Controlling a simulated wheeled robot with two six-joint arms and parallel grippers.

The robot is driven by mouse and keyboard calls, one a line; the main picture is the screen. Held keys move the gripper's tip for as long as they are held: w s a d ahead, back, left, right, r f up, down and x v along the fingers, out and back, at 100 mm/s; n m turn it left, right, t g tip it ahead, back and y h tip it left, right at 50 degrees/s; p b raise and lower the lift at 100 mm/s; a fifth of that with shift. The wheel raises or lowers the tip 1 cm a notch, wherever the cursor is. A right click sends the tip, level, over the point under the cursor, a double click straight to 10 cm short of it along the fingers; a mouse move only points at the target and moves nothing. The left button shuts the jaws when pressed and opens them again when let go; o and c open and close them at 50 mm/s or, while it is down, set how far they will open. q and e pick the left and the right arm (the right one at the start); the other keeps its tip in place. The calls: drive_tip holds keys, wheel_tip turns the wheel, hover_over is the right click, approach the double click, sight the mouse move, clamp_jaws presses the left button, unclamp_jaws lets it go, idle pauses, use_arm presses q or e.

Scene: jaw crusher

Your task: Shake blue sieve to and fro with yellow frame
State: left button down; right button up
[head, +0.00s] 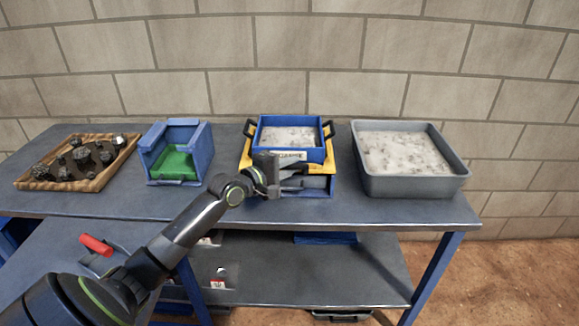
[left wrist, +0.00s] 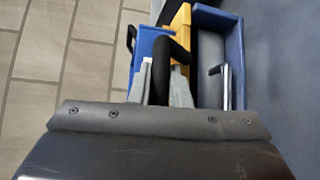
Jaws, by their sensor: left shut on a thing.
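The blue sieve (head: 262,143) holds pale grey grains and has black handles at its left and right sides. It sits in the yellow frame (head: 245,157), above a blue box (head: 318,193) on the bench. My left gripper (head: 287,172) is at the front of this stack, hiding part of the frame and box. In the left wrist view its fingers close on a black handle (left wrist: 172,52) beside the blue sieve (left wrist: 150,42) and yellow frame (left wrist: 181,20). I cannot tell clearly which of the two that handle belongs to. My right gripper is not in view.
A grey tray (head: 415,187) of pale grains stands right of the stack. A blue jaw crusher (head: 201,150) with a green part stands left, then a wooden tray (head: 101,176) of dark rocks. A brick wall is behind. A lower shelf (head: 330,275) lies below.

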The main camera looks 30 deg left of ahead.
sight(289, 154)
use_arm(q)
drive_tip(key=w, duration=0.1)
drive_tip(key=w+a+b, duration=0.2)
drive_tip(key=w, duration=0.1)
drive_tip(key=shift+a+f, duration=0.15)
drive_tip(key=shift+a, duration=0.1)
drive_tip(key=shift+w+a, duration=0.2)
drive_tip(key=shift+w, duration=0.2)
drive_tip(key=c, duration=1.4)
unclamp_jaws()
drive_tip(key=shift+o, duration=0.2)
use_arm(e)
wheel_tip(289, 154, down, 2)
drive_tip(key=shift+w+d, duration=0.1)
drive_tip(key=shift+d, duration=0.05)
